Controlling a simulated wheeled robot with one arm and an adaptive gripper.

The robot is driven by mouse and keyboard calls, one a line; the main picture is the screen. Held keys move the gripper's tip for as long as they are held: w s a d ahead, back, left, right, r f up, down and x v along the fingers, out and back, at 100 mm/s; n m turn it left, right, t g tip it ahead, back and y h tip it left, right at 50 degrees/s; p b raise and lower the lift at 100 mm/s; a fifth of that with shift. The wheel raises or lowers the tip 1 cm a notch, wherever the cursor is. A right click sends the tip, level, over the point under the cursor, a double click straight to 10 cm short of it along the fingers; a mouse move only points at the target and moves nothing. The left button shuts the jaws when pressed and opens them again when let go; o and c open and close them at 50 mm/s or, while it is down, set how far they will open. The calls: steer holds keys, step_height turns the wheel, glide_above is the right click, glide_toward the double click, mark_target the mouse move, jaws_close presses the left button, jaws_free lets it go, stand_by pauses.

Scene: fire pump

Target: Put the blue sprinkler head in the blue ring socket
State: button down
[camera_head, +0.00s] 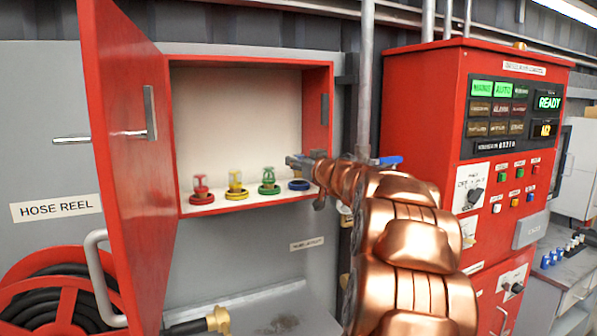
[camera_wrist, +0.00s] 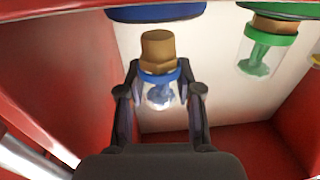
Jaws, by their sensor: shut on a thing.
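The blue sprinkler head (camera_wrist: 158,48) has a brass threaded end, a blue collar and a clear part with blue inside. My gripper (camera_wrist: 160,88) is shut on it from both sides, with the brass end pointing toward the blue ring socket (camera_wrist: 155,13) in the wrist view. A gap shows between them in that view. In the head view my gripper (camera_head: 300,162) is inside the cabinet, just above the blue ring socket (camera_head: 298,185) at the right end of the shelf. The held head cannot be made out there. The socket looks empty.
Red (camera_head: 201,190), yellow (camera_head: 236,184) and green (camera_head: 269,181) heads stand in matching rings left of the blue socket. The open red cabinet (camera_head: 318,68) has its door (camera_head: 125,130) swung left. Its right wall is close to my gripper. A red control panel (camera_head: 425,85) stands right.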

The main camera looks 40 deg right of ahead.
steer(key=shift+f, duration=1.2)
steer(key=shift+f, duration=0.15)
steer(key=c, duration=0.8)
jaws_free()
steer(key=shift+o, duration=0.2)
steer(key=shift+s, duration=0.15)
steer(key=b+v, duration=0.2)
steer(key=v, duration=0.9)
steer(key=shift+s, duration=0.4)
steer(key=shift+a, duration=0.2)
